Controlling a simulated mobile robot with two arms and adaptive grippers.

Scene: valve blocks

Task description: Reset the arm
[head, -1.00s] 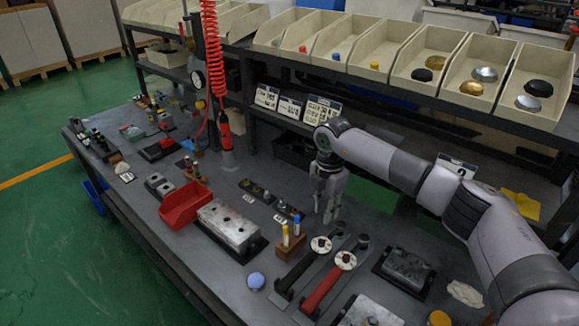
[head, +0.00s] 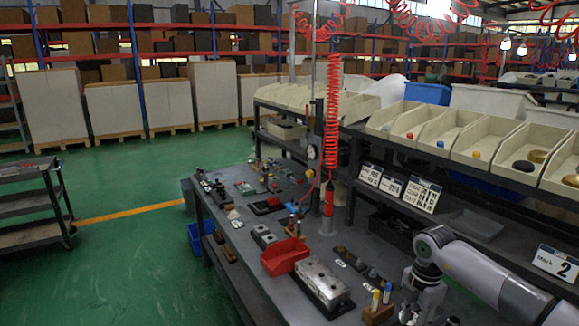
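My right arm comes in from the right in the head view, over the workbench (head: 228,252). Its gripper (head: 420,312) points down at the bottom edge, over the bench to the right of the yellow and blue markers. The fingertips are near or past the picture edge, so I cannot tell whether it is open or shut. My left arm and gripper do not show.
A silver valve block (head: 322,283) and a red bin (head: 285,256) stand on the bench. A red coiled hose (head: 332,110) hangs above it. Beige bins (head: 445,128) line the shelf behind. A cart (head: 35,205) stands at left; green floor lies between.

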